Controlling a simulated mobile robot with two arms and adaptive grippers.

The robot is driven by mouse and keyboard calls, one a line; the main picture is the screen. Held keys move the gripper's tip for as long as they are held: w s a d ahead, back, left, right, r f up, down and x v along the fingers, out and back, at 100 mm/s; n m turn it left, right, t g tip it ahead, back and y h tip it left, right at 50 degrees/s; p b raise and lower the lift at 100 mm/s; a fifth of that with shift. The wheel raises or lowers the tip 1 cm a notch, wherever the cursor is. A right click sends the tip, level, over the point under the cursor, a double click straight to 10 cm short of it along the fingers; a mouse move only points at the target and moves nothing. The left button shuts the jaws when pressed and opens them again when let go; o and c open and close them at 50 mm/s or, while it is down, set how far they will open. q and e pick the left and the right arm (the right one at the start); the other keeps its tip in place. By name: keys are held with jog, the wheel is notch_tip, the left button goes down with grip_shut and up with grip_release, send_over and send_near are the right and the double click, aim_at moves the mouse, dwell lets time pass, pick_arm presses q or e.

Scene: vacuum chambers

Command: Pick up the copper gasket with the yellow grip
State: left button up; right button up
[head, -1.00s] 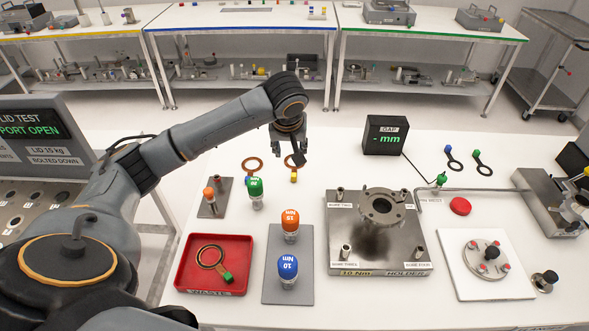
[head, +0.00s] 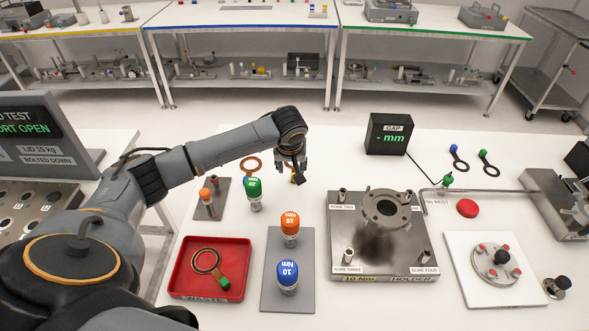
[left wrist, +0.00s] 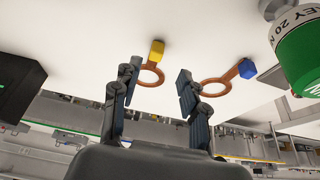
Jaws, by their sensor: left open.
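The copper gasket with the yellow grip (left wrist: 156,52) lies on the white table. In the left wrist view its copper ring shows between my fingers, nearer the left one. In the head view my left gripper (head: 291,167) hides most of it, and a bit of yellow (head: 293,180) shows below. My left gripper (left wrist: 159,80) is open and empty, low over the gasket; I cannot tell whether it touches. A second copper gasket with a blue grip (left wrist: 247,68) lies beside it; its ring (head: 251,164) shows in the head view. My right gripper is not in view.
A green-topped driver (head: 254,188) stands close to the gaskets. A red tray (head: 178,280) holds a gasket with a green grip. Orange and blue drivers stand on a grey plate (head: 269,296). A metal holder (head: 345,250) and a gap display (head: 388,134) are to the right.

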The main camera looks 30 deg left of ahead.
pick_arm(q)
jog(key=x, duration=0.1)
jog(key=p+x, duration=0.1)
jog(key=x, duration=0.3)
jog(key=shift+w+d, duration=0.2)
jog(key=shift+d, duration=0.05)
jog(key=shift+c, duration=0.3)
jog(key=shift+r, duration=0.1)
grip_shut()
